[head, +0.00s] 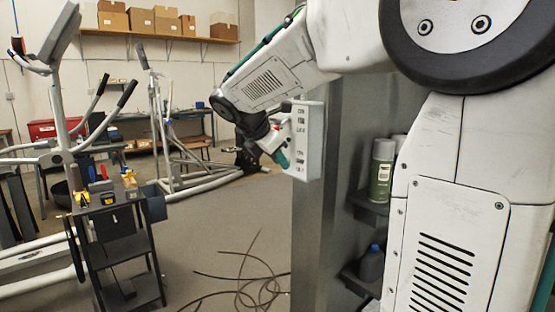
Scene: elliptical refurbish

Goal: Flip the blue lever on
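A pale grey box (314,140) with dark printed markings is at the edge of a grey cabinet (313,235), right of the middle. My gripper (279,148) is at the left side of this box, partly in front of it. Small red and teal parts show at my gripper's end, too small to tell apart clearly. I cannot make out a blue lever; it may be hidden by my gripper or the box. I cannot tell whether my gripper touches the box or whether its fingers are open.
A dark cart (118,245) with tools on top stands at the left, beside an exercise machine frame (62,140). Loose black cables (250,285) lie on the floor. Cabinet shelves hold a spray can (381,172) and a dark bottle (371,264). Grey floor between is open.

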